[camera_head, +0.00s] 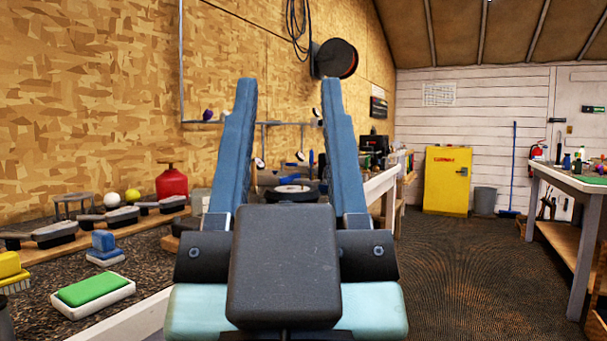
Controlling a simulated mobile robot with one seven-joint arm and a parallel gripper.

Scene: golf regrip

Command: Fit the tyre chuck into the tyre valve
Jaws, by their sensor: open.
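My gripper (289,85) fills the middle of the view, its two long blue fingers pointing up and away, spread wide apart. Nothing is held between the fingers. A dark round thing with a pale centre (292,190), perhaps a tyre, shows between the fingers on the far part of the left bench, partly hidden by my gripper. I cannot make out a valve on it. I cannot pick out the tyre chuck. A dark round reel (336,58) hangs high on the wooden wall, with a looped black hose or cable (297,25) beside it.
The left bench (140,318) carries golf club heads (122,215), a red can (171,182), a green pad in a white tray (94,290) and blue blocks (104,242). A yellow cabinet (447,180) stands at the back. Another bench (575,180) is at right. The floor (470,270) between is clear.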

